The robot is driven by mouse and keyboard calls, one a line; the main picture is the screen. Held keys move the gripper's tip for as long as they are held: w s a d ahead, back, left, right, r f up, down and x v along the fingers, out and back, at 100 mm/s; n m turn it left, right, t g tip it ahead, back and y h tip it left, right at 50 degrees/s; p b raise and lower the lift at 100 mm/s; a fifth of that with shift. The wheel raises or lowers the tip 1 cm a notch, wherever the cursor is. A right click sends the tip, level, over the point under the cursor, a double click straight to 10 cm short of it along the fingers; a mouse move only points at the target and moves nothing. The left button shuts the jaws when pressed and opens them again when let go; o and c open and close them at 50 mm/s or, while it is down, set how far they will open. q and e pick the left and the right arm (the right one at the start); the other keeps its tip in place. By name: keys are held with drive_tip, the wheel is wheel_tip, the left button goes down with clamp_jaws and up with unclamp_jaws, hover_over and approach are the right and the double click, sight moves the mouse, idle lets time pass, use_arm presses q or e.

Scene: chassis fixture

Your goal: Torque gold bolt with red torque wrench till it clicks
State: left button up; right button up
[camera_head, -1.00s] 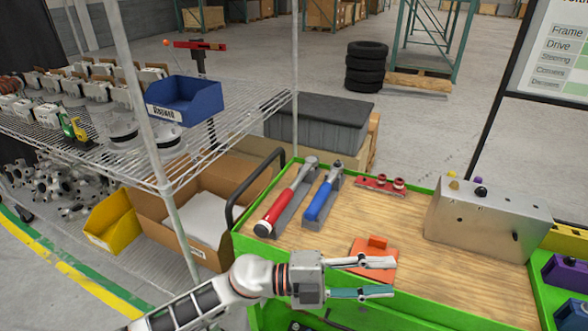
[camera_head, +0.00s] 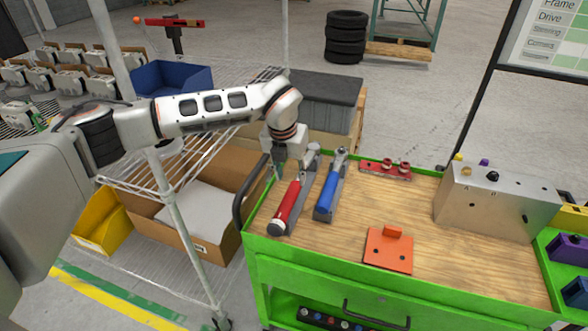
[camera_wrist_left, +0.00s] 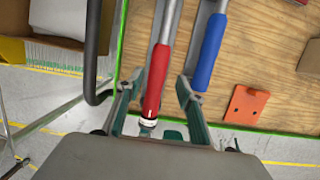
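The red torque wrench (camera_head: 289,205) lies in a grey holder at the left side of the wooden cart top. My left gripper (camera_head: 290,168) points down over its far part. In the left wrist view, the open fingers (camera_wrist_left: 158,92) stand on either side of the red handle (camera_wrist_left: 155,82), with gaps visible; whether they are at the handle's height I cannot tell. A gold bolt head (camera_head: 459,157) shows on the top left of the metal box (camera_head: 490,205) at the right, beside a purple one and a black one. My right gripper is not in view.
A blue wrench (camera_head: 328,192) lies in its holder just right of the red one, close to my right finger in the wrist view. An orange block (camera_head: 388,252) and a red socket rack (camera_head: 386,170) sit on the cart. A black cart handle (camera_head: 243,200) rises at left.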

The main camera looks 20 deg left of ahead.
sight(292, 188)
use_arm(q)
drive_tip(key=shift+w+a+f, duration=0.1)
drive_tip(key=shift+a, duration=0.05)
drive_tip(key=b+x, duration=0.5)
drive_tip(key=x, duration=0.1)
drive_tip(key=shift+f, duration=0.25)
drive_tip(key=shift+b+x, duration=0.5)
drive_tip(key=shift+x, duration=0.65)
drive_tip(key=shift+w+f, duration=0.1)
drive_tip(key=shift+f, duration=0.05)
drive_tip(key=shift+w+f, duration=0.1)
drive_tip(key=shift+f, duration=0.15)
